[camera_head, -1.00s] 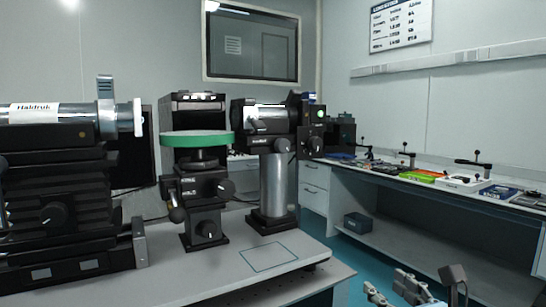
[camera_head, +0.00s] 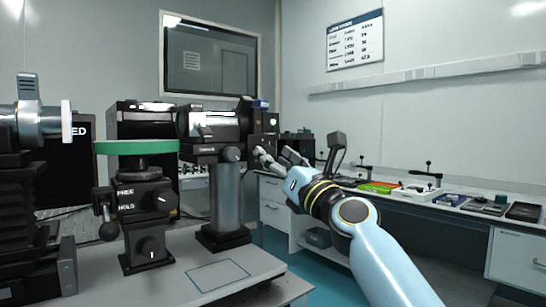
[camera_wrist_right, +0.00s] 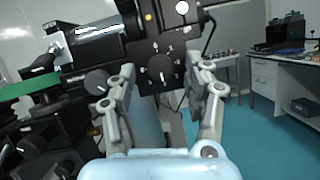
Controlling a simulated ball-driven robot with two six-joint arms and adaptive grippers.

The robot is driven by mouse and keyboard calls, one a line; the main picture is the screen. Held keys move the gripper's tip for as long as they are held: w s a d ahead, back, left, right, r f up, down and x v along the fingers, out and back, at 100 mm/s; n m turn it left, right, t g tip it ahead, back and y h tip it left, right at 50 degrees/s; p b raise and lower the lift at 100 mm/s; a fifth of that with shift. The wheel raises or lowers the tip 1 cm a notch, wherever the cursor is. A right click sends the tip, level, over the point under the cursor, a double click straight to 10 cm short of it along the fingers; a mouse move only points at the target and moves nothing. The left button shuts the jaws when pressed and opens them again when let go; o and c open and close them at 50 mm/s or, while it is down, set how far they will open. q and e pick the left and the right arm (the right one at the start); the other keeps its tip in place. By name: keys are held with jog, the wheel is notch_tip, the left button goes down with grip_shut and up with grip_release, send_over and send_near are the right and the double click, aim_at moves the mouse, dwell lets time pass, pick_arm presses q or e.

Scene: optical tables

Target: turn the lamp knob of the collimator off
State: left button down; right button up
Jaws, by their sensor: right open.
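The collimator (camera_head: 212,125) is a black and silver horizontal tube on a grey post (camera_head: 228,195). My right gripper (camera_head: 272,155) is open in front of the box, hiding the marked knob in the head view. Its fingers appear either side of that knob; contact cannot be told.
A green round stage (camera_head: 136,147) on a black mount stands left of the collimator. The near table (camera_head: 185,262) has a bare outlined patch. A side bench (camera_head: 455,207) with small trays runs along the right wall. Teal floor is clear between them.

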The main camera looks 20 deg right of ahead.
jog(key=shift+w+a+r, duration=0.1)
jog(key=shift+w+r, duration=0.1)
jog(key=shift+w, duration=0.25)
jog(key=shift+c, duration=0.2)
grip_shut()
jog(key=shift+f+n, duration=0.1)
jog(key=shift+n, duration=0.2)
